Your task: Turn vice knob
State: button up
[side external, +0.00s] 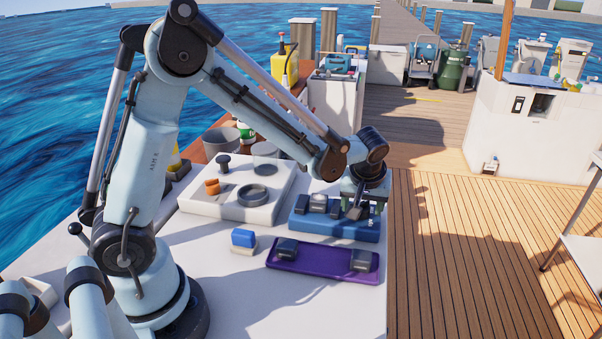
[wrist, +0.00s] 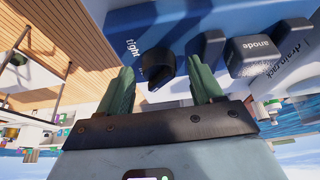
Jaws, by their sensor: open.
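The black round vice knob (wrist: 157,66) sits on the blue vice base (wrist: 130,22), near a printed word that looks like "tight". A dark block marked "anode" (wrist: 252,54) sits beside a blue jaw (wrist: 207,50) of the vice. My gripper (wrist: 160,72) is open, its two green fingers on either side of the knob in the wrist view. I cannot tell whether they touch it. In the side view, my gripper (side external: 372,207) is over the right end of the blue base (side external: 325,231), and its fingers partly hide the knob.
A purple tray (side external: 322,263) with two dark blocks lies in front of the vice. A small blue-and-beige block (side external: 243,239) stands left of it. A white panel (side external: 225,208) with an orange plug and a dark ring is behind. The bench front is clear.

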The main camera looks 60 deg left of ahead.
jog(key=c, duration=1.1)
jog(key=shift+o, duration=0.2)
jog(key=m, duration=0.2)
jog(key=m+t+h, duration=0.1)
jog(key=m, duration=0.1)
jog(key=shift+s+a+m, duration=0.1)
jog(key=shift+a+m, duration=0.05)
jog(key=shift+m, duration=0.15)
jog(key=m+h, duration=0.2)
jog(key=m, duration=0.2)
jog(key=shift+a+m, duration=0.15)
jog(key=shift+m, duration=0.15)
jog(key=m+h, duration=0.2)
jog(key=m, duration=0.2)
jog(key=shift+a, duration=0.1)
jog(key=shift+m+g+h, duration=0.5)
jog(key=shift+m+h, duration=0.2)
jog(key=shift+m, duration=1.7)
